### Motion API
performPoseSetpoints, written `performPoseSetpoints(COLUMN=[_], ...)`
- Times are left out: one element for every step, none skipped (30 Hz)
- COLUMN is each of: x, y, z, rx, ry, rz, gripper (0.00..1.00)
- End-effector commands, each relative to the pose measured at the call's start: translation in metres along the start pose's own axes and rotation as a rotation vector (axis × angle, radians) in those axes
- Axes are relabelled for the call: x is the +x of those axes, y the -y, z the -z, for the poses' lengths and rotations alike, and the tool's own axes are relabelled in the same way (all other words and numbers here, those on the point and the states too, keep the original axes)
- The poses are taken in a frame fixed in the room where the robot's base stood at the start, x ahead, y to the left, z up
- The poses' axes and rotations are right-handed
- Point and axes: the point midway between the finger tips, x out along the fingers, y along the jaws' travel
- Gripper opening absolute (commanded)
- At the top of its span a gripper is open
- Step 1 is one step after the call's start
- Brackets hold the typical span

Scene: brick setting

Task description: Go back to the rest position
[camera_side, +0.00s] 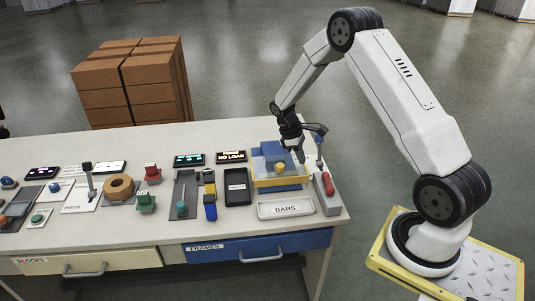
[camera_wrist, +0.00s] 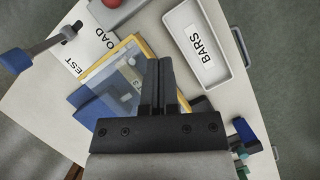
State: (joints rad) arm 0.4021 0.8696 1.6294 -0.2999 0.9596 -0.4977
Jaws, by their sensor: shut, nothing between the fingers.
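My gripper (camera_side: 296,148) is dark and points down above the fixture at the right end of the bench. In the wrist view its two fingers (camera_wrist: 158,66) lie together, shut with nothing between them. The fixture also shows in the wrist view (camera_wrist: 122,72), partly hidden behind the fingers. I cannot tell from these views how far the fingertips are above it. My arm is bent, with its elbow high over the bench's right side.
A white BARS tray (camera_side: 286,209) lies in front of the fixture, empty. A grey box with a red knob (camera_side: 327,184) and a blue-topped lever (camera_side: 319,139) stand to the right. A NO LOAD display (camera_side: 231,156) and a dark tray (camera_side: 237,187) are left. Boxes (camera_side: 133,84) stand behind.

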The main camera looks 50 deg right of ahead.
Motion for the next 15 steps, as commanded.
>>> performPoseSetpoints(x=[0.0, -0.001, -0.002, -0.003, -0.005, -0.007, -0.009, -0.012, -0.016, -0.02, -0.023, -0.028, -0.032, -0.036, -0.041], y=[0.001, 0.001, 0.002, 0.004, 0.005, 0.008, 0.011, 0.014, 0.019, 0.023, 0.028, 0.035, 0.041, 0.047, 0.056], z=[0.0, 0.0, 0.0, 0.0, 0.001, 0.001, 0.001, 0.001, 0.001, 0.001, 0.001, 0.001, 0.001, 0.0, -0.001], rx=[0.0, 0.001, 0.002, 0.003, 0.005, 0.007, 0.01, 0.014, 0.02, 0.024, 0.029, 0.038, 0.044, 0.05, 0.061], ry=[-0.001, -0.003, -0.006, -0.009, -0.013, -0.021, -0.028, -0.036, -0.048, -0.06, -0.071, -0.089, -0.104, -0.118, -0.139], rz=[0.0, -0.001, -0.002, -0.004, -0.005, -0.007, -0.01, -0.012, -0.015, -0.019, -0.021, -0.025, -0.028, -0.031, -0.033], gripper=[0.0, 0.0, 0.0, 0.0, 0.0, 0.0, 0.0, 0.0, 0.0, 0.0, 0.0, 0.0, 0.0, 0.0, 0.0])
